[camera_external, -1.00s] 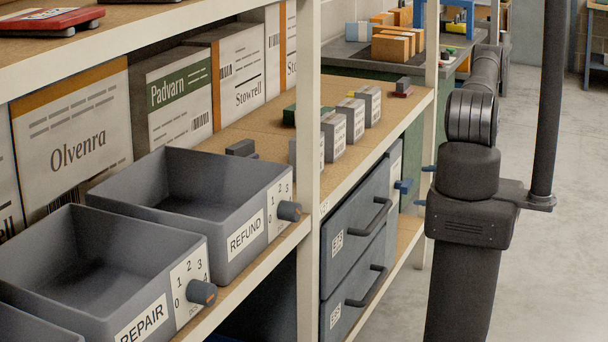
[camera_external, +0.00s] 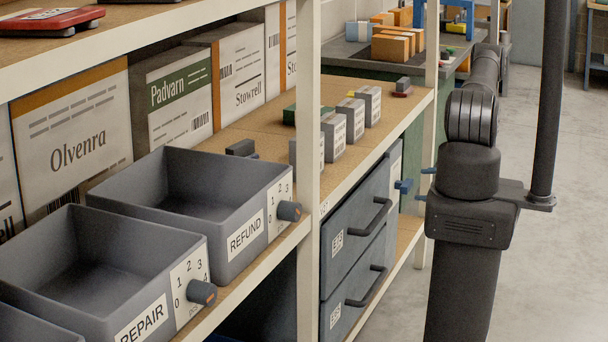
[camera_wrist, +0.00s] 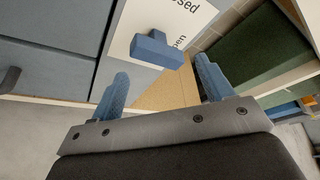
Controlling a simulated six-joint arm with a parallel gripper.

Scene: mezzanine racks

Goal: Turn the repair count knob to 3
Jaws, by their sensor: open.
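The repair bin (camera_external: 85,262) sits at the lower left of the outside view, labelled REPAIR. Its dial plate with printed numbers carries a grey knob (camera_external: 201,292) with an orange mark on its end. Which number the knob points to, I cannot tell. My gripper (camera_wrist: 160,88) is open and empty in the wrist view, its two blue fingers apart. A blue handle (camera_wrist: 155,50) on a plate with partly visible words "...sed" and "...pen" is just beyond the fingers.
The refund bin (camera_external: 200,205) with its own knob (camera_external: 289,211) stands beside the repair bin. A white rack post (camera_external: 308,130) rises between the bins and the grey drawers (camera_external: 352,245) with protruding handles. Open floor (camera_external: 560,230) lies to the right.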

